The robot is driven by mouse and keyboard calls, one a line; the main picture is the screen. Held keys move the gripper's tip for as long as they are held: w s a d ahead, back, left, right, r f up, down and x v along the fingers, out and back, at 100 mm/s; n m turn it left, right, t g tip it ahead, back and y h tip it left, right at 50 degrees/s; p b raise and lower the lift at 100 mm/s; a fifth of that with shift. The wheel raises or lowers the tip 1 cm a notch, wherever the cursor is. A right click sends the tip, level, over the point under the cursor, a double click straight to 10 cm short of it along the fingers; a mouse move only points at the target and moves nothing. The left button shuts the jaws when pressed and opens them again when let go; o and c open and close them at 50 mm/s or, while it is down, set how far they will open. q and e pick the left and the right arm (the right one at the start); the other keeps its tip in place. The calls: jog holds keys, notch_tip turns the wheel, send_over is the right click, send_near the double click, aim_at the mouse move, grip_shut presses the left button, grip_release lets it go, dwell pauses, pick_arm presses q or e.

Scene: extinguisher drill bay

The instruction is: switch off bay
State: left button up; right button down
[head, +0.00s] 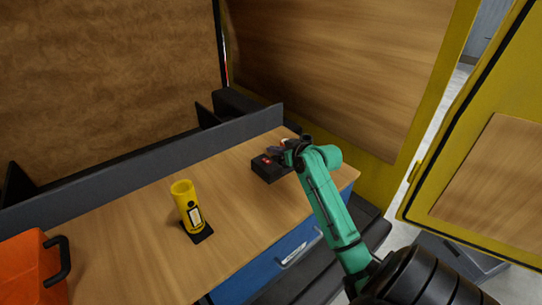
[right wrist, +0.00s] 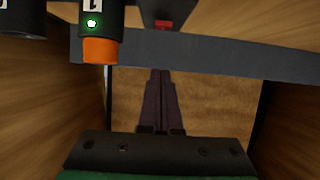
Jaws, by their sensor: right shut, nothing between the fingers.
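A small black box (head: 268,169) with a red part on its top sits on the wooden worktop near the far right end. My right gripper (head: 274,151) is at the back of this box, close above it; I cannot tell whether it touches. In the right wrist view its fingers (right wrist: 161,76) are shut together with nothing between them. A small red piece (right wrist: 163,25) shows beyond the fingertips. At upper left there, a black cylinder (right wrist: 98,20) has a lit green light and an orange end. My left gripper is not in view.
A yellow cylinder (head: 186,205) stands on the worktop (head: 125,235), left of the box. An orange case (head: 30,265) is at the lower left. A grey ledge (head: 150,165) runs behind the worktop. A blue drawer (head: 270,262) is below, and a yellow-framed door (head: 490,150) stands at right.

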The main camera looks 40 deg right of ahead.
aim_at(272, 167)
jog(key=shift+x, duration=0.9)
notch_tip(272, 167, down, 4)
jog(key=shift+s+r+p, duration=0.15)
jog(key=shift+r+p, duration=0.05)
jog(key=shift+p, duration=0.7)
jog(key=shift+f, duration=0.3)
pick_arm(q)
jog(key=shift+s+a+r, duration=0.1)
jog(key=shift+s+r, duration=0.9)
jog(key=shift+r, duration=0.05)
